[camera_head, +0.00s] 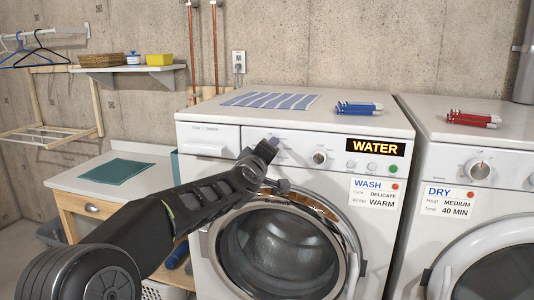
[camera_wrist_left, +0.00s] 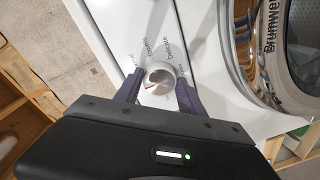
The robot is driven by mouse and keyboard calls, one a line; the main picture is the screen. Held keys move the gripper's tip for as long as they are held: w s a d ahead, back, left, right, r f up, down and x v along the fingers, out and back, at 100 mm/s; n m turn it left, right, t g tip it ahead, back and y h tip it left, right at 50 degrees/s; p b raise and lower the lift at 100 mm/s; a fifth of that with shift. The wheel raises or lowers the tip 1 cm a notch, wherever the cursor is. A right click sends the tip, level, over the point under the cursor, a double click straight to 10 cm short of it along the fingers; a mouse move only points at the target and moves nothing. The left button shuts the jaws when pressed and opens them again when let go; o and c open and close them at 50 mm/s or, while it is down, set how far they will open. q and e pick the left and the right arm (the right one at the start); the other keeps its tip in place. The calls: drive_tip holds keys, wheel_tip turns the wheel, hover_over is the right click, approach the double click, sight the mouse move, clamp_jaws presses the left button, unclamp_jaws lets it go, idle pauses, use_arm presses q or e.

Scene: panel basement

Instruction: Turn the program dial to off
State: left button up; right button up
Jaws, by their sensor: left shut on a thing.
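The white program dial (camera_wrist_left: 160,77) of the washing machine (camera_head: 199,170) shows in the left wrist view. It has a red mark at its lower left, and small print surrounds it; one word reads like "Delicate". My left gripper (camera_wrist_left: 159,90) is shut on the dial, with a dark purple finger on each side of it. In the head view my left gripper (camera_head: 270,147) is at the washer's front panel and hides the dial. A second washer dial (camera_head: 319,157) is in plain sight to the right. My right gripper is not in view.
A lit WATER display (camera_head: 375,147) and a WASH card (camera_head: 374,191) reading delicate and warm are on the washer. The dryer (camera_head: 512,168) stands at right. A striped cloth (camera_head: 268,100) and blue pegs (camera_head: 358,107) lie on top. The round door (camera_head: 290,250) is below.

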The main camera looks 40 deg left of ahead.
use_arm(q)
drive_tip(key=o, duration=1.4)
drive_tip(key=v, duration=0.7)
drive_tip(key=shift+s+d, duration=0.2)
drive_tip(key=shift+s, duration=0.15)
drive_tip(key=shift+r, duration=0.1)
